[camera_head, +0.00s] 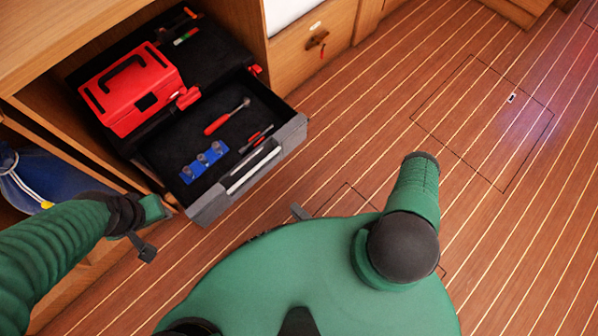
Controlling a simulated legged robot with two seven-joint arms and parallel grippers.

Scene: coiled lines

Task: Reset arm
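My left arm comes in from the left, and its gripper (149,231) is beside the front left corner of the open drawer. Its fingers look spread apart with nothing between them. My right arm bends at the right of my green body. Only a small grey piece, which seems to be part of my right gripper (300,212), shows past the body's edge. The rest of that gripper is hidden, so its opening cannot be told.
An open drawer (204,207) holds a red-handled hammer (222,121), a blue piece (203,161) and small tools. A red toolbox (112,115) stands behind them. A blue bag (45,178) sits in the left shelf. The wooden floor (380,120) at right is clear.

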